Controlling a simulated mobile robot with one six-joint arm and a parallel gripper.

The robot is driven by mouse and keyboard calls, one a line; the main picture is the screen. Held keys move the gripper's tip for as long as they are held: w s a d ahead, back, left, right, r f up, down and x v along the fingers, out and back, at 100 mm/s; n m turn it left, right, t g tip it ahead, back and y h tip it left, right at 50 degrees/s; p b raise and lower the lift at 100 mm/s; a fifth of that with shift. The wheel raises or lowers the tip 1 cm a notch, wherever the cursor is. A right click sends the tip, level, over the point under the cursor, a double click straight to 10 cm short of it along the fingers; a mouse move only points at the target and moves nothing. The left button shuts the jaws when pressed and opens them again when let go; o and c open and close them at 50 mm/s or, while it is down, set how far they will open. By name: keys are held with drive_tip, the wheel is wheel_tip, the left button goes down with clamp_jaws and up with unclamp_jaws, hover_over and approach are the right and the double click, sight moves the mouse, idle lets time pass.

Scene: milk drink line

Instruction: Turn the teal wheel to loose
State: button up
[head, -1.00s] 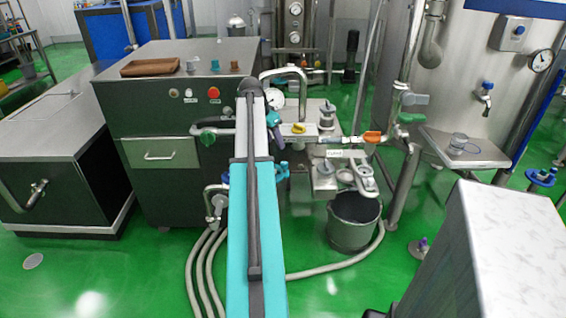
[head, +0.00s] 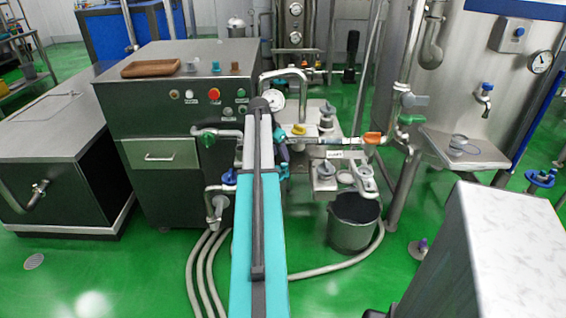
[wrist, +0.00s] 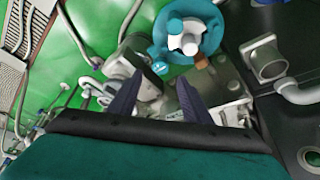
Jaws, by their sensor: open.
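The teal wheel (wrist: 163,38) shows in the wrist view at top centre, a rounded teal ring with a pale hub and pale stubs in front of it. My gripper (wrist: 160,82) is open and empty, its two dark fingers apart and pointing up the picture towards the wheel. The wheel lies beyond the fingertips, and I see no contact. In the head view my arm covers much of the pipework. Small teal pieces show beside its far end, and I cannot tell there which is the wheel.
Several valves and pipes crowd the space, with an orange handle (head: 371,138), a yellow knob (head: 298,130), a green handle (head: 208,140) and a blue valve (head: 229,177). A gauge (head: 274,101) stands behind my arm. A bucket (head: 353,222) and hoses (head: 322,268) are on the floor.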

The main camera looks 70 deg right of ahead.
sight(284, 164)
drive_tip(key=shift+x, duration=3.15)
drive_tip(key=c, duration=1)
